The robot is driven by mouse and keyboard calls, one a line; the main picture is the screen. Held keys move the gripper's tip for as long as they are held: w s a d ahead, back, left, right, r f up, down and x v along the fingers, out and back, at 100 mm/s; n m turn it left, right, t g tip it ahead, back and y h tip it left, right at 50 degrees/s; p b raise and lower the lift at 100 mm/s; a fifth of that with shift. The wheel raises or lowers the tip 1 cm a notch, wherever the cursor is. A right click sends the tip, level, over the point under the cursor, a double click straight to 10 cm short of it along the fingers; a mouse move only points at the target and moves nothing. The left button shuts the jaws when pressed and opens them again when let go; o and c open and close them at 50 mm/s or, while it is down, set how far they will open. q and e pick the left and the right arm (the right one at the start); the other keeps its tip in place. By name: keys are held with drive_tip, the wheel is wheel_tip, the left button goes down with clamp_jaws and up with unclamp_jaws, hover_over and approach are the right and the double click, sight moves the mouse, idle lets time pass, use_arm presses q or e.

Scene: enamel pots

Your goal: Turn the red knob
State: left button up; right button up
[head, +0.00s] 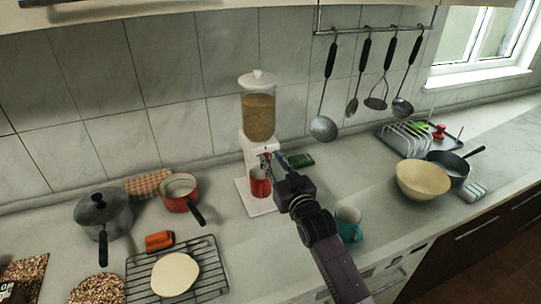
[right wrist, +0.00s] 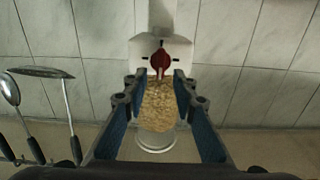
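The red knob (right wrist: 160,60) is on the front of the white cereal dispenser (head: 258,148), which also shows in the right wrist view (right wrist: 188,50). That view looks upside down, with the grain hopper below. My right gripper (head: 273,161) is open in front of the dispenser. Its two blue-padded fingers also show in the right wrist view (right wrist: 159,78), apart, one on each side of the lever. I cannot tell whether they touch it. In the head view the gripper hides the knob. My left gripper is not in view.
A red mug (head: 260,186) stands under the dispenser on its white base. A teal mug (head: 348,222) stands close to my right arm. A red pan (head: 180,190) and a grey pot (head: 100,212) are left. Utensils (head: 323,128) hang behind, right. A cream bowl (head: 422,181) is further right.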

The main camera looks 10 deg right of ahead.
drive_tip(key=shift+w+a, duration=0.15)
drive_tip(key=shift+w, duration=0.6)
clamp_jaws()
drive_tip(key=shift+s+r, duration=0.1)
drive_tip(key=shift+s, duration=0.05)
